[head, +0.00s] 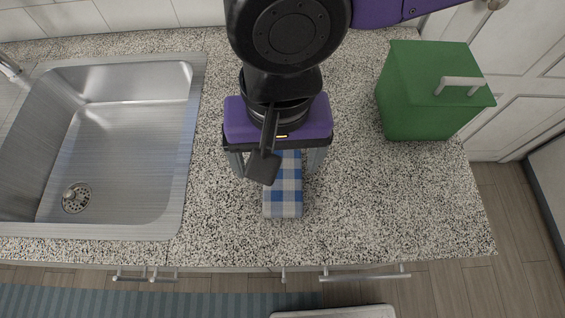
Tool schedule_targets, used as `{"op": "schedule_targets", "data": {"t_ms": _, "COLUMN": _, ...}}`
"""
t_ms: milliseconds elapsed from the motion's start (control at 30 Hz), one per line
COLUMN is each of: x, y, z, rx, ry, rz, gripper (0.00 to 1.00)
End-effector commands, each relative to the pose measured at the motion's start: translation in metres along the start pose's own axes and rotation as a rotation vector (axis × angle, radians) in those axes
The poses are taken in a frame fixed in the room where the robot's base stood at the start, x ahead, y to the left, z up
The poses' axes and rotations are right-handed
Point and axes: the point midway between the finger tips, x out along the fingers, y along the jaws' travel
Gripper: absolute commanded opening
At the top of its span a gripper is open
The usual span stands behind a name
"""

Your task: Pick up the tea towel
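The tea towel (284,197) is a folded blue and white checked cloth. It lies on the speckled counter, right of the sink, in the middle of the head view. My gripper (276,165) is over its far end, pointing down. The two fingers show apart, one to the left and one to the right of the towel's width. My purple gripper body and wrist hide the far end of the towel. I cannot tell whether the fingertips touch the towel or the counter.
A steel sink (185,170) is sunk into the counter (380,210) on the left. A green box (428,95) with a handle on its lid stands at the back right. Counter around the towel's near end and right side is clear. Drawer handles (365,275) stick out below the front edge.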

Motion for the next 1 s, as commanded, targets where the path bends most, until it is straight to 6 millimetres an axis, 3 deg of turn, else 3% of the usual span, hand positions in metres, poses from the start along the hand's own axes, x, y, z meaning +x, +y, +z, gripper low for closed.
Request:
{"op": "schedule_targets", "data": {"t_ms": 267, "x": 0.005, "y": 0.007, "z": 0.001, "rx": 0.091, "ry": -0.002, "rz": 0.031, "gripper": 0.87}}
{"op": "schedule_targets", "data": {"t_ms": 800, "x": 0.068, "y": 0.010, "z": 0.005, "rx": 0.089, "ry": -0.001, "rz": 0.031, "gripper": 0.87}}
{"op": "schedule_targets", "data": {"t_ms": 1000, "x": 0.078, "y": 0.010, "z": 0.005, "rx": 0.089, "ry": -0.001, "rz": 0.029, "gripper": 0.87}}
